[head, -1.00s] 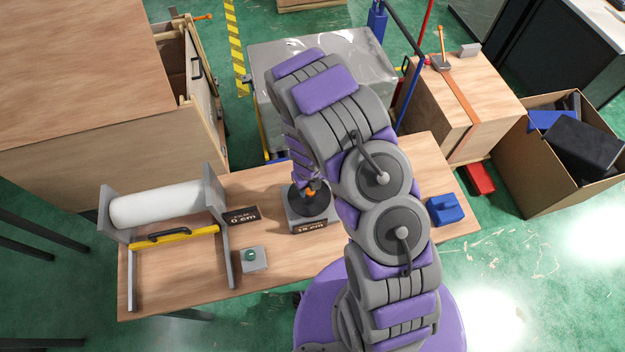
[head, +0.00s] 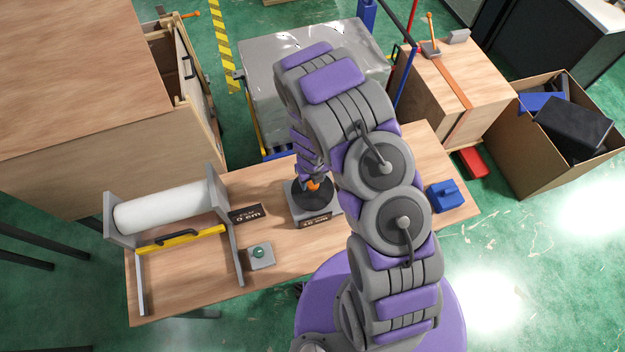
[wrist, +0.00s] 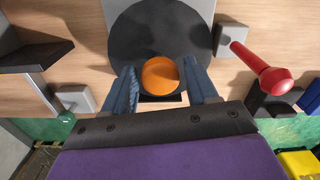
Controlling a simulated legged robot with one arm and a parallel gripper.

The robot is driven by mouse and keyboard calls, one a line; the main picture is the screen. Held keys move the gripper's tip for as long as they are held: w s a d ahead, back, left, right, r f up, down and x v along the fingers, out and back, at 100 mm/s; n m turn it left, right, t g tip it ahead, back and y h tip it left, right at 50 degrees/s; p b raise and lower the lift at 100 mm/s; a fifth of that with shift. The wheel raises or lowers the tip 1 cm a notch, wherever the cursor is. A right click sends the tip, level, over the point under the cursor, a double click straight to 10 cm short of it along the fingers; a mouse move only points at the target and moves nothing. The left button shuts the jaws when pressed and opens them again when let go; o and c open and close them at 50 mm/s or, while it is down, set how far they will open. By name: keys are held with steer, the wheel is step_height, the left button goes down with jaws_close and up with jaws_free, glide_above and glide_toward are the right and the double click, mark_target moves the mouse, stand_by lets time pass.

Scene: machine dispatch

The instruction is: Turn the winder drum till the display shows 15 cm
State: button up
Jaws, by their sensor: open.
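The winder drum (head: 312,194) is a dark round disc with an orange knob (wrist: 160,75) on top, on a grey base on the wooden table. A small dark plate (head: 316,219) on the front of the base carries lettering that seems to read 15 cm. A separate dark display (head: 247,213) to its left reads 0 cm. My gripper (wrist: 159,84) is over the drum with its two blue fingers apart, one on each side of the knob. Whether they touch the knob I cannot tell. In the head view my arm partly covers the drum's right side.
A white roll (head: 172,207) lies in a grey frame with a yellow bar (head: 181,238) at the table's left. A blue block (head: 444,196) is at the right. A lever with a red knob (wrist: 275,80) is beside the drum.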

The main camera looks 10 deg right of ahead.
steer(key=shift+o, duration=1.1)
steer(key=shift+s+a, duration=0.1)
steer(key=shift+s, duration=0.05)
steer(key=shift+r, duration=0.1)
steer(key=shift+r, duration=0.2)
step_height(320, 180, up, 17)
steer(key=shift+b, duration=0.4)
steer(key=shift+f, duration=0.1)
